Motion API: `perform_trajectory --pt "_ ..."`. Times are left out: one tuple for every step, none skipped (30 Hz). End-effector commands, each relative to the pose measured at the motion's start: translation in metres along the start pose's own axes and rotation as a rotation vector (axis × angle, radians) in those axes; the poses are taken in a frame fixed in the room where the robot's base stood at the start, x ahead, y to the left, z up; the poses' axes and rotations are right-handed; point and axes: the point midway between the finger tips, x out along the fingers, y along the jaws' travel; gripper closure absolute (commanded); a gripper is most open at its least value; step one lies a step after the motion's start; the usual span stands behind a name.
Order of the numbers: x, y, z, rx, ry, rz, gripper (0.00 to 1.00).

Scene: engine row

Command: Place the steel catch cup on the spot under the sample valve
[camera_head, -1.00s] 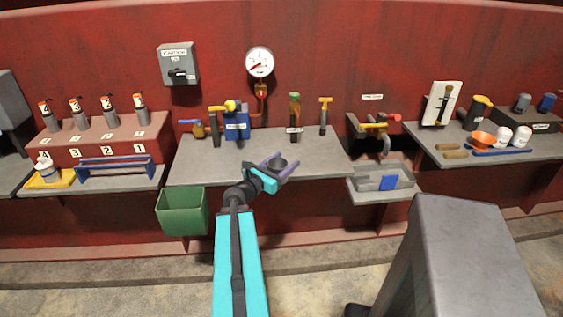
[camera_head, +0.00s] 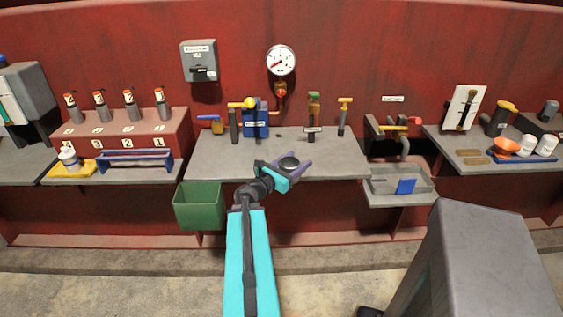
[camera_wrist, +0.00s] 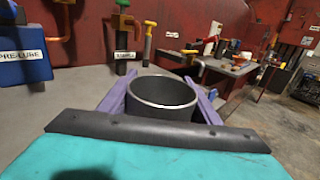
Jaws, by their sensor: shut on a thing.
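The steel catch cup (camera_head: 289,162) is a dark, round, open-topped cup with a bright rim. My gripper (camera_head: 290,170) is shut on it, with purple fingers on either side. It is held upright over the front part of the middle bench. The wrist view also shows the cup (camera_wrist: 162,105) between the fingers, apparently empty. A valve with a yellow handle and a bent grey spout (camera_head: 405,146) stands right of the bench, above a grey tray (camera_head: 385,198). The small label above it is unreadable, so I cannot tell whether it is the sample valve. No marked spot is clear.
The middle bench (camera_head: 225,165) is bare in front. A green bin (camera_head: 200,206) hangs at the front left. A blue card (camera_head: 405,186) lies in the tray.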

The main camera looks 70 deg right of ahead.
Motion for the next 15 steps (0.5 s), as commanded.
perform_trajectory --pt "-0.007 0.009 0.000 0.000 -0.001 0.014 0.67" --pt "-0.011 0.014 0.000 0.000 -0.001 0.021 0.67" --pt "-0.017 0.021 0.001 0.000 -0.001 0.032 0.67" --pt "-0.023 0.028 0.001 0.000 -0.001 0.041 0.67" --pt "-0.028 0.033 0.001 0.001 -0.002 0.050 0.67" --pt "-0.036 0.042 0.001 0.001 -0.002 0.063 0.67" --pt "-0.043 0.049 0.001 0.001 -0.002 0.073 0.67" --pt "-0.049 0.056 0.001 0.001 -0.003 0.084 0.67" --pt "-0.058 0.065 0.001 0.001 -0.003 0.098 0.67" --pt "-0.065 0.072 0.001 0.001 -0.003 0.110 0.67" --pt "-0.072 0.078 0.002 0.001 -0.003 0.120 0.67" --pt "-0.082 0.086 0.002 0.002 -0.004 0.134 0.67" --pt "-0.088 0.092 0.002 0.002 -0.004 0.144 0.67" --pt "-0.096 0.099 0.002 0.002 -0.004 0.154 0.67" --pt "-0.105 0.107 0.002 0.003 -0.004 0.168 0.67"
